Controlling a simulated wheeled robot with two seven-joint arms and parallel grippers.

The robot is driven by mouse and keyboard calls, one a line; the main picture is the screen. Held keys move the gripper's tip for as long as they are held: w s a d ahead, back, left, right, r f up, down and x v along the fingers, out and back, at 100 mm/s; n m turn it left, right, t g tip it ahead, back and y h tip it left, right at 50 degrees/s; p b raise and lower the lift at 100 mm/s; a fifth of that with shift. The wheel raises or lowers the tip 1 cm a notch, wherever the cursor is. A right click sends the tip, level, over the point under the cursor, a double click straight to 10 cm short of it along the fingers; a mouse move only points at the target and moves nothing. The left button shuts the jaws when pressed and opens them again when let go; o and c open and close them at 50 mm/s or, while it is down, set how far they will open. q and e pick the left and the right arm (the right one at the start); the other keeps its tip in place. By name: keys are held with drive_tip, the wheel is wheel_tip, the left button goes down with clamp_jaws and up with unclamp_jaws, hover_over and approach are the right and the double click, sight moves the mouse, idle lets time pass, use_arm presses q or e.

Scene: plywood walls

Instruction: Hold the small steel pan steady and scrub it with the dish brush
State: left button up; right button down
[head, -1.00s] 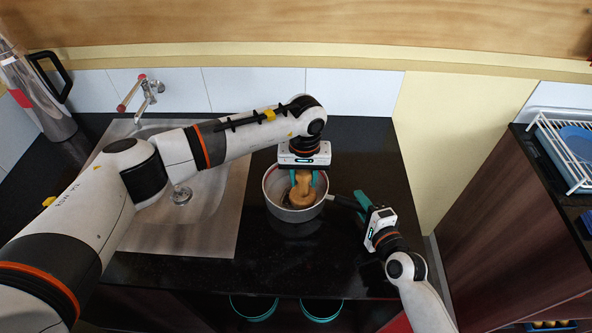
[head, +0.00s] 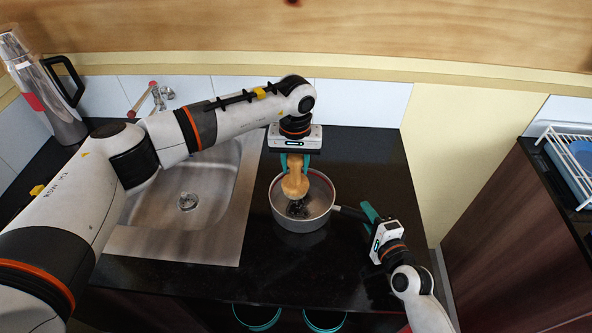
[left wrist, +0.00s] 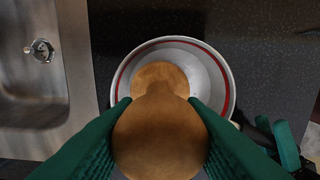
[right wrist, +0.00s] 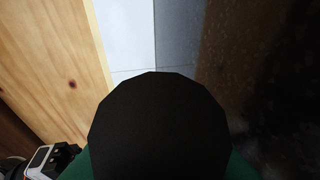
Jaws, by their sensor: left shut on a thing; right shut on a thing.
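The small steel pan (head: 289,224) stands on the black counter to the right of the sink. My left gripper (head: 296,166) is above the pan, shut on the tan wooden handle of the dish brush (head: 295,185). The brush tilts, with its dark bristles down inside the pan. In the left wrist view the brush (left wrist: 160,135) sits between the green fingers and covers part of the pan's red-lined rim (left wrist: 222,75). My right gripper (head: 371,222) is shut on the pan's dark handle (head: 348,212). The handle's dark end (right wrist: 155,125) fills much of the right wrist view.
The steel sink (head: 215,205) with a tap (head: 152,98) lies left of the pan. A steel flask (head: 50,95) stands at the back left. A white dish rack (head: 570,160) is on the right cabinet. The counter behind and right of the pan is clear.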

sight(295, 157)
use_arm(q)
drive_tip(key=shift+r, duration=1.9)
